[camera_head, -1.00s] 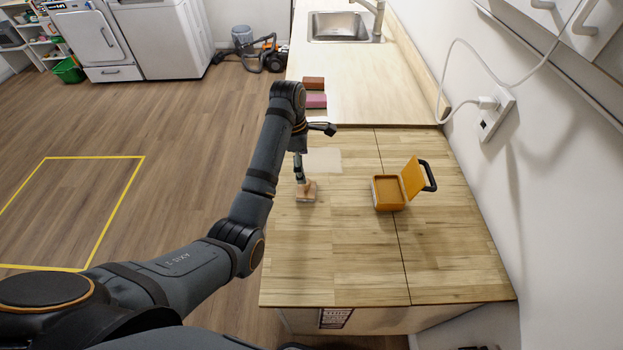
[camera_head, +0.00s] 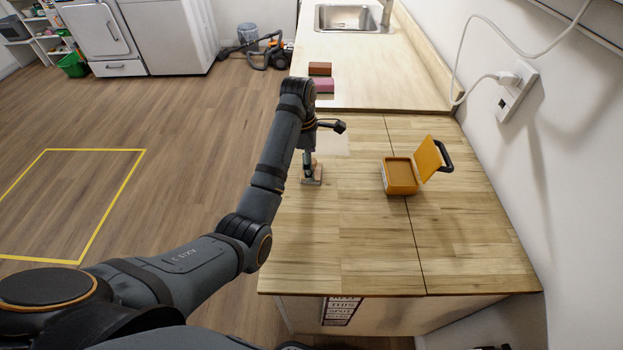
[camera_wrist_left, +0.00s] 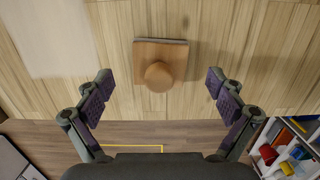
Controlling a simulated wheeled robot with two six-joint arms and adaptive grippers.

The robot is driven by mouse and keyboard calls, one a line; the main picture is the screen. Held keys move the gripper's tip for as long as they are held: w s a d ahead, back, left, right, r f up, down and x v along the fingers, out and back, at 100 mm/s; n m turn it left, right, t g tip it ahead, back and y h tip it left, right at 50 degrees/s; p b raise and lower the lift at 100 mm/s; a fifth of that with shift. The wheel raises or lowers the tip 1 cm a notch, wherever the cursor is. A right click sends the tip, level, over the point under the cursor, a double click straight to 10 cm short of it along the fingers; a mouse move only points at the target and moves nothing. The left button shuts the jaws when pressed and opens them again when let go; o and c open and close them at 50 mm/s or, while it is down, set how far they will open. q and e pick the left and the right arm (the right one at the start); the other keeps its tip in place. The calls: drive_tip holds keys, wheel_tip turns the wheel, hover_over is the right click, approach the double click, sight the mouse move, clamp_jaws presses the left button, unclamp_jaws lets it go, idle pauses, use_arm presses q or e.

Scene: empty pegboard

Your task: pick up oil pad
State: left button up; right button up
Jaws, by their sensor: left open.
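The oil pad appears to be a small square wooden block with a round knob on top (camera_wrist_left: 172,52). It sits on the wooden worktop near its left edge, and in the head view (camera_head: 313,180) it is partly hidden by my gripper. My left gripper (camera_head: 309,168) is above the pad, pointing down. In the left wrist view my left gripper (camera_wrist_left: 160,83) is open, its two fingers apart on either side of the knob, with nothing held. The gap to the pad is hard to judge. My right gripper is not in view.
An orange box (camera_head: 400,178) with its lid open stands to the right on the worktop (camera_head: 345,250). A pale flat patch (camera_head: 335,145) lies behind the pad. Brown (camera_head: 320,69) and pink (camera_head: 323,85) blocks lie on the counter beyond. The front worktop is clear.

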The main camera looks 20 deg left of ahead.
use_arm(q)
drive_tip(key=shift+w+d+f+p, duration=0.15)
drive_tip(key=shift+f+p, duration=0.4)
drive_tip(key=shift+f, duration=0.6)
drive_tip(key=shift+r, duration=0.1)
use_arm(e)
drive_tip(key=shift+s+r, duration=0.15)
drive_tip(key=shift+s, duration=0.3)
use_arm(q)
drive_tip(key=shift+c, duration=1.3)
drive_tip(key=c, duration=1)
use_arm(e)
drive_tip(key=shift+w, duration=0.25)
